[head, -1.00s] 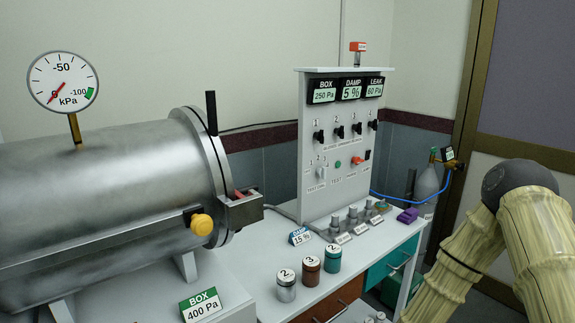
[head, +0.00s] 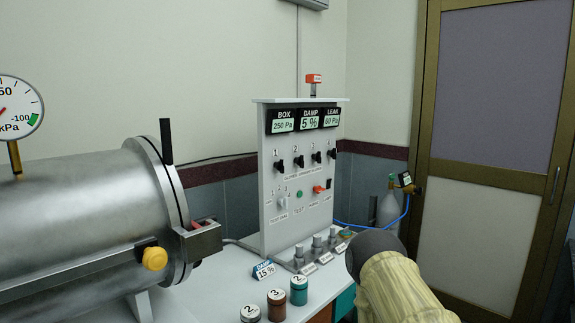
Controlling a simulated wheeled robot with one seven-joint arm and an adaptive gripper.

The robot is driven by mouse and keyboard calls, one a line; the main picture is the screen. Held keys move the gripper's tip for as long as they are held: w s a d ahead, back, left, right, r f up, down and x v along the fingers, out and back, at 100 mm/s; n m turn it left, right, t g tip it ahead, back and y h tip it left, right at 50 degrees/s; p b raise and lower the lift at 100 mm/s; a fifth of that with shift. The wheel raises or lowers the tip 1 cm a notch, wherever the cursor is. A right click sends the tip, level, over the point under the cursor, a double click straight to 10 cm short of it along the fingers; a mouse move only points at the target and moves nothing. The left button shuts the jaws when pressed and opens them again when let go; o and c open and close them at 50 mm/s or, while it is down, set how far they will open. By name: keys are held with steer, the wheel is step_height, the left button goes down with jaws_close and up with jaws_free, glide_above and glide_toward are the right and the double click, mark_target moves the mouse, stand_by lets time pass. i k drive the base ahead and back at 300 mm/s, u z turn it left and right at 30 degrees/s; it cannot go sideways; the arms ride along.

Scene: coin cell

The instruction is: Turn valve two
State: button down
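The grey-white control panel (head: 260,200) stands upright on the bench in the head view. Its upper row has several black valve handles under small numbers. The handle under number 2 (head: 299,162) is second from the left, beside the handle under number 1 (head: 280,165). The handles' exact angles are too small to tell. My arm, in a pale sleeve with a dark grey joint, shows at the lower right, in front of the bench's right end. My gripper is not in view.
A large steel cylinder (head: 80,220) with a yellow knob (head: 154,258) fills the left. Numbered jars, including a teal one (head: 299,291), stand on the bench front. Low metal knobs (head: 317,243) line the panel's foot. A gas bottle (head: 388,208) stands behind right, near a door (head: 510,90).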

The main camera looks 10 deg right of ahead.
mark_target(299, 161)
steer(key=z, duration=0.05)
steer(key=k, duration=0.5)
steer(key=z, duration=1.4)
steer(key=i, duration=1.3)
steer(key=u, duration=1.2)
